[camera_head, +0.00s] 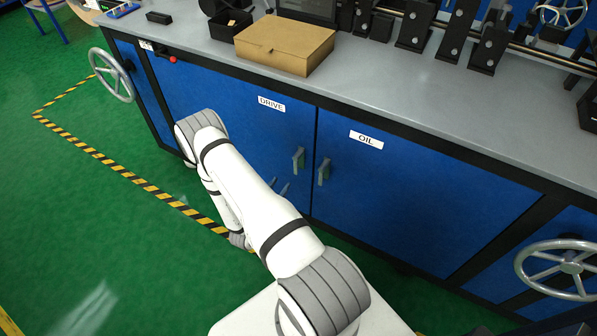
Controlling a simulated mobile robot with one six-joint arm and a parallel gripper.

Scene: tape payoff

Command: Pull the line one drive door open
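The blue drive door (230,130) is a cabinet front with a white "DRIVE" label (271,104) near its top. It looks shut, flush with the oil door beside it. Its upright grey handle (299,160) is near its right edge. My gripper (279,187) shows only as two thin grey fingertips past the right side of my white arm. They are apart with nothing seen between them, just below and left of the drive handle in the picture. The rest of my gripper is hidden behind the arm, as is part of the door's lower left.
The oil door (420,190), with its own handle (323,172), is just right of the drive door. Handwheels (112,75) (567,265) stick out at both ends. A cardboard box (285,45) sits on the grey worktop (385,75). Green floor (90,210) lies open at left, with striped tape.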

